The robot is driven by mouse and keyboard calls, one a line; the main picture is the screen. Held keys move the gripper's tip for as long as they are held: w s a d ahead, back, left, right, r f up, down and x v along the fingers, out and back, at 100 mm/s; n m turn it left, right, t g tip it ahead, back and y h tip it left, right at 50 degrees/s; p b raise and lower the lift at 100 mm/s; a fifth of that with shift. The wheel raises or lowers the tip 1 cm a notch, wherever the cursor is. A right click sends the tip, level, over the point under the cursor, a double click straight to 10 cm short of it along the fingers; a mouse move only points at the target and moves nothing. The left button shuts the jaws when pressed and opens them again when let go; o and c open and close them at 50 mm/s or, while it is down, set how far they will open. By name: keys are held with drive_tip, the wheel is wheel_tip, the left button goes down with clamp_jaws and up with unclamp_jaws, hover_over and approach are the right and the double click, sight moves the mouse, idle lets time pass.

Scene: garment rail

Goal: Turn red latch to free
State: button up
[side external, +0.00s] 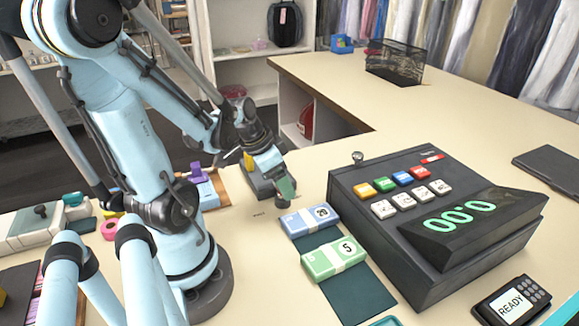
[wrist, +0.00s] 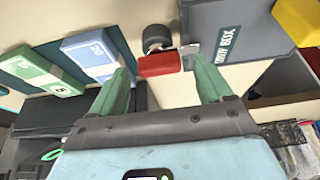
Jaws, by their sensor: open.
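The red latch (wrist: 158,64) is a small red bar in the wrist view, beside a dark round knob (wrist: 156,38) and a metal piece at the edge of a grey box (wrist: 228,40) lettered "BOX". My gripper (wrist: 160,66) is open, with its two green fingers on either side of the red latch. I cannot tell whether they touch it. In the side view my gripper (side external: 284,188) is low over the counter at the dark box (side external: 258,184), and the latch is hidden there.
A blue "20" bundle (side external: 309,221) and a green "5" bundle (side external: 335,259) lie on a dark mat just right of my gripper. A large cash register (side external: 380,235) stands further right. A yellow thing (wrist: 299,20) sits on the box. The counter behind is mostly clear.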

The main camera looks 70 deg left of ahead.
drive_tip(key=shift+w+f, duration=0.1)
drive_tip(key=shift+f, duration=0.2)
drive_tip(key=c, duration=1)
drive_tip(key=shift+c, duration=0.2)
